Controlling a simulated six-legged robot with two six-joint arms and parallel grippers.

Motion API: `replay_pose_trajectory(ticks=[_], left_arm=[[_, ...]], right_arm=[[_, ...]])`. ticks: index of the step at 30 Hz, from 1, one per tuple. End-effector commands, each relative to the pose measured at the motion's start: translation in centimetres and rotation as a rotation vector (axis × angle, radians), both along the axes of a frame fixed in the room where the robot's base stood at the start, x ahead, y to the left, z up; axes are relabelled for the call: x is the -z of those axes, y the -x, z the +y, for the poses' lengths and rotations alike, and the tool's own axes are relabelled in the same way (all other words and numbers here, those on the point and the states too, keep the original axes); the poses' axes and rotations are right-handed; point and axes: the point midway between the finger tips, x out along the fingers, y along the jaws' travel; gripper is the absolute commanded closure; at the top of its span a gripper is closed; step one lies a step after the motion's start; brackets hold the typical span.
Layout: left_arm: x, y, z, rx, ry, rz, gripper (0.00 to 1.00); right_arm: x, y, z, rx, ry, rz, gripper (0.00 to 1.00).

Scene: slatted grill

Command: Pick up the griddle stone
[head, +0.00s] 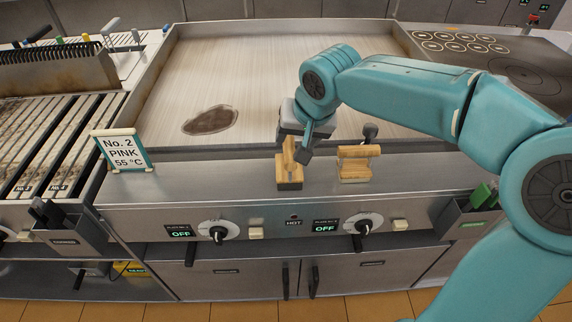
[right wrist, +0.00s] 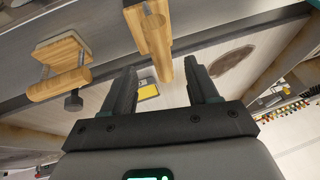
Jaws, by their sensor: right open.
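Two wooden-handled tools stand on the steel front ledge, and I cannot tell for certain which is the griddle stone. One is an upright wooden handle on a dark-bottomed block (head: 289,184); in the right wrist view its wooden handle (right wrist: 153,35) reaches down toward the jaws. The other (head: 355,163) has a wooden crossbar, a grey slab and a dark knob, and shows at the upper left of the right wrist view (right wrist: 57,67). My right gripper (head: 296,150) is open at the upright handle, its fingers (right wrist: 163,80) either side of the handle's end. My left gripper is not in view.
A griddle plate (head: 270,60) with a dark stain (head: 210,120) lies behind the ledge. A "No. 2 PINK 55 °C" sign (head: 122,150) stands left. A slatted grill (head: 50,135) is at far left. Knobs (head: 217,231) project from the front panel.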

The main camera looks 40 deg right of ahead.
Motion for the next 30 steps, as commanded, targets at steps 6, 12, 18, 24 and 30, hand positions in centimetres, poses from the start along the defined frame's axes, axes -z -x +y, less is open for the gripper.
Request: replay_pose_trajectory(ticks=[6, 12, 18, 24, 30], left_arm=[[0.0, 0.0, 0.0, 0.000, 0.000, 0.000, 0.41], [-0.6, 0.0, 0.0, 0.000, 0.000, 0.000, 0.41], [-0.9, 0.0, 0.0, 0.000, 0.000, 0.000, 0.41], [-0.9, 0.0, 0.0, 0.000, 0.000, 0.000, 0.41], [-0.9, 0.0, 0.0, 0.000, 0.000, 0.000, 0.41]], right_arm=[[2.6, -1.4, 0.0, -0.002, -0.001, 0.001, 0.41], [4.4, -2.7, -0.2, -0.004, 0.000, 0.004, 0.41], [7.0, -4.1, -0.3, -0.006, -0.001, 0.002, 0.41], [7.3, -4.3, -0.3, -0.006, -0.001, -0.001, 0.41], [7.3, -4.3, -0.3, -0.006, -0.001, -0.001, 0.80]])
